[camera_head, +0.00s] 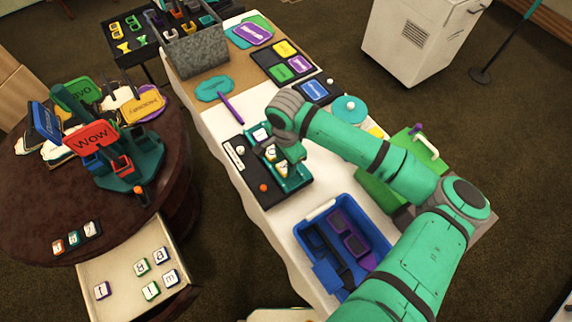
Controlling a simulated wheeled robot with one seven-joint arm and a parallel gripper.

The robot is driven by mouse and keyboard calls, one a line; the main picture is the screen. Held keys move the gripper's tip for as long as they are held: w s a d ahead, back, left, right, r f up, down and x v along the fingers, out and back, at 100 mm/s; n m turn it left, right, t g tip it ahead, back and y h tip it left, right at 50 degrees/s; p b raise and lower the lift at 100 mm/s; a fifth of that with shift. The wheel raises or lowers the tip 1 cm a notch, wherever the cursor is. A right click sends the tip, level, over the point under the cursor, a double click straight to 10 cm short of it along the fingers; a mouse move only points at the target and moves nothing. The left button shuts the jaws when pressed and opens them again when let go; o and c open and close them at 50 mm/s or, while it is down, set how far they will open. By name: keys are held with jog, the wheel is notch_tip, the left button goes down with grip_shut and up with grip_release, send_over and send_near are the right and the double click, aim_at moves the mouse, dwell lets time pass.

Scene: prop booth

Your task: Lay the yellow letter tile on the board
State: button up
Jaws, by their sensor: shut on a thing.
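The board (250,172) is a black panel with teal parts on the white table.
A blue crate (378,244) with dark and purple items stands in front of the board. A purple-handled teal paddle (215,88) lies behind. At left, a round table (35,215) bears signs, and an open drawer (125,297) holds several letter tiles.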

jog(key=shift+f, duration=0.8)
jog(key=shift+f, duration=0.1)
jog(key=o, duration=1.1)
jog(key=shift+d, duration=0.1)
notch_tip(320, 180, up, 12)
